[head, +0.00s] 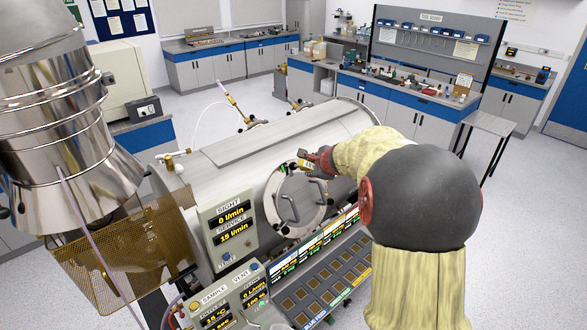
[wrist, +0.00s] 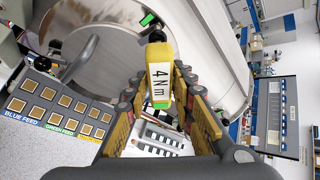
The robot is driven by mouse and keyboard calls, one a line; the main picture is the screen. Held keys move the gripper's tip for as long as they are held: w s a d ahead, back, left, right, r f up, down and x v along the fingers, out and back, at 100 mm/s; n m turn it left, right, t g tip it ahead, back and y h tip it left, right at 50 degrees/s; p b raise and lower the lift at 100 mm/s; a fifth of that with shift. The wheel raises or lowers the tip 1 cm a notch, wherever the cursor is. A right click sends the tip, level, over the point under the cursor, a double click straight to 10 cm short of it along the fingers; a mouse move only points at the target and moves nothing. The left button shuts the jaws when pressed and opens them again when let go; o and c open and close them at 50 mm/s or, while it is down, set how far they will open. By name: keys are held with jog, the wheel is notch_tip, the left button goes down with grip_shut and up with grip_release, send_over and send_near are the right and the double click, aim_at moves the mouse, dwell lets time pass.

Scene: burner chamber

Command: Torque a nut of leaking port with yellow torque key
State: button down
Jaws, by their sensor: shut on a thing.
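My gripper (wrist: 160,98) is shut on the yellow torque key (wrist: 160,75), whose white label reads 4 Nm. In the wrist view the key points away from me toward a dark fitting (wrist: 157,37) by the round metal hatch. A green marker (wrist: 147,19) lies just beyond that fitting. I cannot tell whether the key touches the nut, as the key hides part of it. In the head view my gripper (head: 319,158) and the key (head: 305,164) are at the upper right rim of the hatch (head: 285,181).
The hatch has handles (head: 289,207) close below my gripper. A SAMPLE/VENT panel (head: 228,297) and a sloped button console (head: 325,292) stand in front. The metal cylinder (head: 230,150) lies behind.

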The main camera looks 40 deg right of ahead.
jog(key=shift+s+r, duration=0.15)
jog(key=shift+s, duration=0.05)
dwell(0.5)
jog(key=shift+s+d+r, duration=0.1)
jog(key=shift+s+r, duration=0.1)
jog(key=shift+s, duration=0.1)
jog(key=shift+s+r, duration=0.4)
jog(key=shift+s, duration=0.4)
jog(key=s, duration=0.1)
jog(key=s+r, duration=0.1)
jog(key=s, duration=0.1)
jog(key=shift+s+d+r, duration=0.15)
jog(key=shift+s+r, duration=0.15)
jog(key=shift+r, duration=0.05)
jog(key=b, duration=0.2)
jog(key=shift+f+n+b, duration=0.2)
jog(key=shift+n+b, duration=0.1)
jog(key=n+t+b, duration=0.1)
jog(key=b, duration=0.3)
jog(key=shift+b, duration=0.3)
jog(key=shift+r+n+h+b, duration=0.1)
jog(key=shift+n+h+b, duration=0.3)
jog(key=shift+b, duration=0.2)
